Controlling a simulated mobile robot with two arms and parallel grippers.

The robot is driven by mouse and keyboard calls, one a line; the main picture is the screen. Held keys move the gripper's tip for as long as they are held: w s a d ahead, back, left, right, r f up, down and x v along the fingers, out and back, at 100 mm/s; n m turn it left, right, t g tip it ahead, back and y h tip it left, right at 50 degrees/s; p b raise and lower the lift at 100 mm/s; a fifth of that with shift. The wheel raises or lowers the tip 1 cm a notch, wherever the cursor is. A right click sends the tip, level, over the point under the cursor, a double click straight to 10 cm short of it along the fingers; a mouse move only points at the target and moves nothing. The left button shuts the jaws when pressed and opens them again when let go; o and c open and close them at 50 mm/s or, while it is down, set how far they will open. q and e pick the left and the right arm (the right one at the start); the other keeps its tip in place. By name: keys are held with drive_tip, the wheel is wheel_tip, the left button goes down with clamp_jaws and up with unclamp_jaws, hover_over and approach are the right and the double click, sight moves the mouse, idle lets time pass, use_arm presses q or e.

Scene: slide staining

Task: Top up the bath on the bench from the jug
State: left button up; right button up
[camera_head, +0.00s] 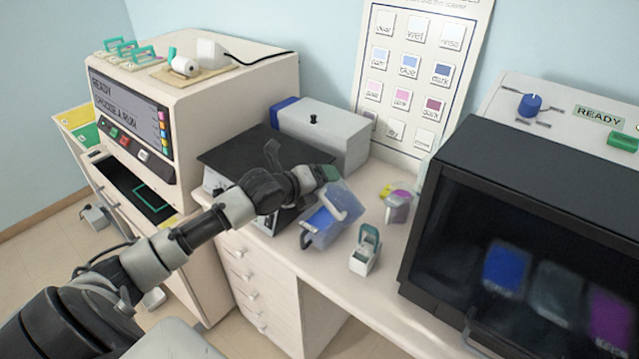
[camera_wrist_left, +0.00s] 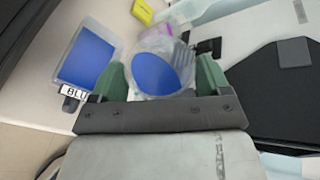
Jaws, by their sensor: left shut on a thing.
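The bath (camera_wrist_left: 84,57) is a clear square tub of blue liquid, with a label reading "BLU" at its near edge in the left wrist view. In the head view the bath (camera_head: 320,226) stands on the bench near its front edge, partly overlapped by the jug. The jug (camera_wrist_left: 163,75) is clear and round with blue liquid inside; it also shows in the head view (camera_head: 347,200). My left gripper (camera_wrist_left: 160,84) is shut on the jug, its green fingers on either side, close beside the bath. I cannot tell how far the jug tilts. My right gripper is not in view.
A small white and green box (camera_head: 366,250) and a purple and yellow container (camera_head: 397,205) stand to the right on the bench (camera_head: 385,268). A dark-fronted cabinet (camera_head: 480,210) is at right. A grey box (camera_head: 325,137) and a staining machine (camera_head: 215,115) stand behind and left.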

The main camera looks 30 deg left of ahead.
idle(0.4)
use_arm(q)
drive_tip(key=shift+a+f+n+h+b, duration=0.2)
drive_tip(key=shift+f+n+h+b, duration=0.1)
drive_tip(key=shift+b, duration=0.25)
drive_tip(key=shift+f, duration=0.1)
idle(0.6)
drive_tip(key=shift+a+f+n+h+b, duration=0.15)
drive_tip(key=shift+f+n+h+b, duration=0.2)
drive_tip(key=shift+b, duration=0.5)
idle(0.6)
drive_tip(key=shift+a+f+n+h+b, duration=0.25)
drive_tip(key=shift+f+n+b, duration=0.2)
drive_tip(key=shift+b, duration=0.9)
idle(0.4)
